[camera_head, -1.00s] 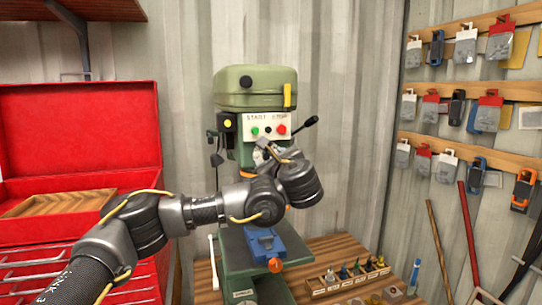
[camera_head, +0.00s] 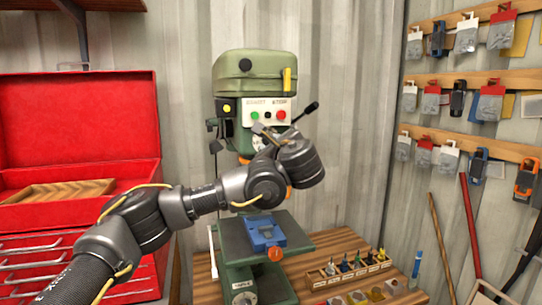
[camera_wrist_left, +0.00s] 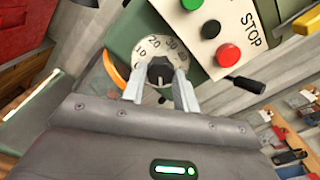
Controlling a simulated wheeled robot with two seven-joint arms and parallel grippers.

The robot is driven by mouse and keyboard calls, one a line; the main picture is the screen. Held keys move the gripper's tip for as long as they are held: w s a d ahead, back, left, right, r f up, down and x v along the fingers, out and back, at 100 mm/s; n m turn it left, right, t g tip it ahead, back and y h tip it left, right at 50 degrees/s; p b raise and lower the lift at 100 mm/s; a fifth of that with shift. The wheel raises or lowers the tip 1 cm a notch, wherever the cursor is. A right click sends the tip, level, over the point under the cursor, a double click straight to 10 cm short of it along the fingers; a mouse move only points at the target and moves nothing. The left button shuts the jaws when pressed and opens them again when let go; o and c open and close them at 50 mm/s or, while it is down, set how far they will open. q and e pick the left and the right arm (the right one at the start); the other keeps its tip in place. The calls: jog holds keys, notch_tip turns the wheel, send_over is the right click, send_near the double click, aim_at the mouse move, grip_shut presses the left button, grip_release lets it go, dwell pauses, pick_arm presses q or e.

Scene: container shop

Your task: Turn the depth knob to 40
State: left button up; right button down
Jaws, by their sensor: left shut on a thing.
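The depth knob (camera_wrist_left: 159,72) is dark, in the middle of a pale dial (camera_wrist_left: 150,48) marked in tens on the front of the green drill press (camera_head: 255,80). In the left wrist view, my left gripper (camera_wrist_left: 160,84) has its two fingers on either side of the knob, shut on it. In the head view, my left gripper (camera_head: 268,135) is at the press front below the start and stop panel (camera_head: 268,109), and my wrist hides the knob. Which number the knob points to is too small to tell. My right gripper is not in view.
A dark feed lever (camera_head: 306,112) sticks out right of the panel. A blue vise (camera_head: 264,232) sits on the press table below my arm. A red tool chest (camera_head: 80,130) stands left. A wooden bit rack (camera_head: 345,270) is on the bench, and tools hang on the right wall.

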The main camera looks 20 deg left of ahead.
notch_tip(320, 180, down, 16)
jog(key=b, duration=1.4)
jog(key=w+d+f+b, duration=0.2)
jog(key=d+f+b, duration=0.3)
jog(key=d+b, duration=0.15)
pick_arm(q)
jog(key=shift+f+n+b, duration=0.15)
jog(key=shift+n+b, duration=1)
jog(key=shift+n, duration=9.95)
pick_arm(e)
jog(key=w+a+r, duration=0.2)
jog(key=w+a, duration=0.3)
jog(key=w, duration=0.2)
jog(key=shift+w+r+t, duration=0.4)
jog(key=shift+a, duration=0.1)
pick_arm(q)
jog(key=o, duration=1)
jog(key=shift+c, duration=0.2)
jog(key=shift+s+r, duration=0.15)
jog(key=shift+r, duration=0.05)
